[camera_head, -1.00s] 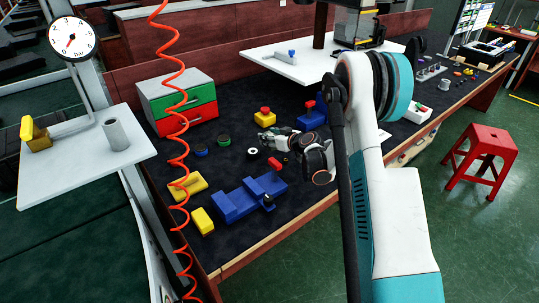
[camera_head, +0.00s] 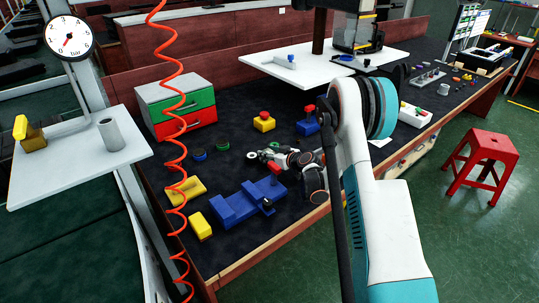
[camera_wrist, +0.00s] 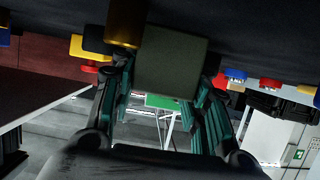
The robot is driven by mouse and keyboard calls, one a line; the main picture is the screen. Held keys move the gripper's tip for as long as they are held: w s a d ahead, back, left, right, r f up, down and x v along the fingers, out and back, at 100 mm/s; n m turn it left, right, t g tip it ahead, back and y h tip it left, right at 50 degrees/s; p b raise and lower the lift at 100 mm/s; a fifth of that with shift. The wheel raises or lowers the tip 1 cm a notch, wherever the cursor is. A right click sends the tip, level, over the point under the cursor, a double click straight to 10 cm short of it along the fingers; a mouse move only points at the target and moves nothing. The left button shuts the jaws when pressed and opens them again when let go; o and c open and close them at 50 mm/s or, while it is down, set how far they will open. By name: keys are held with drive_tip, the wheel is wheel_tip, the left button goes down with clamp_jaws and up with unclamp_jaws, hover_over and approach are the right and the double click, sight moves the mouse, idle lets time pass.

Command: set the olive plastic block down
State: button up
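The olive plastic block (camera_wrist: 170,62) sits between the fingertips of my gripper (camera_wrist: 167,80) in the wrist view, with the fingers along its two sides. It is a squarish, dull green block, close to the dark bench mat, which shows at the top of that picture. I cannot tell whether the block touches the mat. In the head view my gripper (camera_head: 264,155) is low over the middle of the bench, behind the blue vise-like block. I cannot make out the olive block there.
A blue vise-like block (camera_head: 240,203) and yellow blocks (camera_head: 200,225) lie in front and left. A red-topped yellow button box (camera_head: 264,122) and a blue one (camera_head: 307,124) stand behind. A brassy cylinder (camera_wrist: 125,22) is close to the olive block. A red coiled hose (camera_head: 178,140) hangs at left.

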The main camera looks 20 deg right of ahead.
drive_tip(key=o, duration=0.3)
